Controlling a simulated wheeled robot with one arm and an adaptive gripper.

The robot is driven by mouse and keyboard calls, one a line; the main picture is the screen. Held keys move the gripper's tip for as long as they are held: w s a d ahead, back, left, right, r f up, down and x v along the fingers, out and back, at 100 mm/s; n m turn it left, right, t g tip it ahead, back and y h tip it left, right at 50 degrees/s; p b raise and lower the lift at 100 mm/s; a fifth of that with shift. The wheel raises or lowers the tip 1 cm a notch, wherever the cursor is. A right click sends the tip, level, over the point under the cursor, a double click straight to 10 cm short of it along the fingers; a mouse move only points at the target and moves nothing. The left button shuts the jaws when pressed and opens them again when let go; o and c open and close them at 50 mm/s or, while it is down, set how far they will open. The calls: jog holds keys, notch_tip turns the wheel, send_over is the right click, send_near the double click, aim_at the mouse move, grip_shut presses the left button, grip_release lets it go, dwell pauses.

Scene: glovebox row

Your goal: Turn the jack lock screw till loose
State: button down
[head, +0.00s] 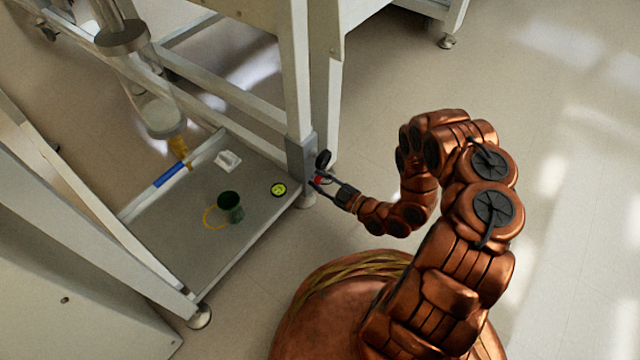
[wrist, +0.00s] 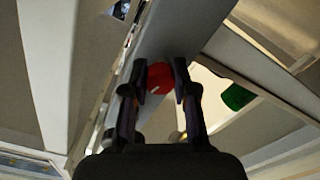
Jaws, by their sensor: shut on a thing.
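The jack lock screw is a red knob (head: 319,180) on the side of the frame leg, near the shelf's right corner. In the wrist view the red knob (wrist: 160,76) sits between the two fingertips and carries a short white mark. My gripper (head: 317,182) reaches it from the right, and its fingers (wrist: 161,80) are shut on the knob from both sides. The fingers cover the knob's sides. I cannot tell how loose the screw is.
A dark round part (head: 323,159) sits just above the knob. The low grey shelf (head: 180,250) holds a green cup (head: 230,207), a yellow-green disc (head: 278,189) and a white item (head: 228,160). Frame legs (head: 297,75) rise close beside my gripper. The floor at right is clear.

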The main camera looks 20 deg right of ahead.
jog(key=shift+n+b, duration=0.45)
jog(key=shift+n, duration=1.05)
jog(key=c, duration=0.9)
grip_release()
jog(key=v, duration=1.2)
